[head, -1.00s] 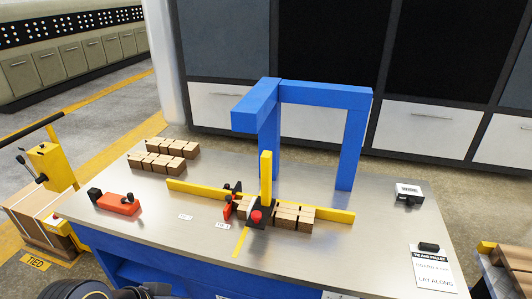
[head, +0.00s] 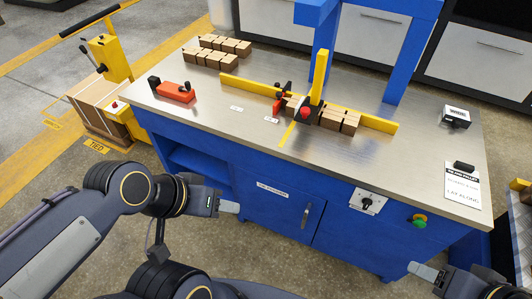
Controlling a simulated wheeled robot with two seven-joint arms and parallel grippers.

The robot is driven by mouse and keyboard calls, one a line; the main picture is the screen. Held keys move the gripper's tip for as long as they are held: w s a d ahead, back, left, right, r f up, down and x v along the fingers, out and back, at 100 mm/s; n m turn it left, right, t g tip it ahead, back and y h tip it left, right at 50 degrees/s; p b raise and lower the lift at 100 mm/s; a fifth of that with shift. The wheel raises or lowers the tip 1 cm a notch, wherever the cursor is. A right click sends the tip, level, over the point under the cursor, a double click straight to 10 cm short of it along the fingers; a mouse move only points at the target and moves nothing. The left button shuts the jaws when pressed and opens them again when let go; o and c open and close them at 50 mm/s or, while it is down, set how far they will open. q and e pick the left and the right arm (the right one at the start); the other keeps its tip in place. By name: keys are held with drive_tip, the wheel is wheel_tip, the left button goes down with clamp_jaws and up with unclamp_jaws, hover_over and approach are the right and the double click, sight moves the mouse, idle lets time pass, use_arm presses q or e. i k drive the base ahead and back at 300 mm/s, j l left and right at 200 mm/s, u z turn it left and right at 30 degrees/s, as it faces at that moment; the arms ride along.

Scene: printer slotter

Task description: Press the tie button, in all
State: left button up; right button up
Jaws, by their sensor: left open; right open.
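No button carries a readable "tie" label. A red knob (head: 304,114) sits on a black block on the bench. A green button (head: 419,218) and a black rotary switch (head: 367,202) are on the bench's blue front. My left gripper (head: 229,207) is open, in front of the bench's left cabinet. My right gripper (head: 424,270) is open at the lower right. Both are empty and apart from the buttons.
The steel-topped blue bench (head: 235,135) fills the middle. A clipboard (head: 462,185) lies at the right.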

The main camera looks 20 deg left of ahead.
sight(419, 223)
drive_tip(key=k+j+u, duration=0.1)
drive_tip(key=k, duration=0.35)
drive_tip(key=k+j+u, duration=0.15)
drive_tip(key=k, duration=0.3)
drive_tip(key=k+j+u, duration=0.1)
drive_tip(key=k+j, duration=0.2)
drive_tip(key=k, duration=0.15)
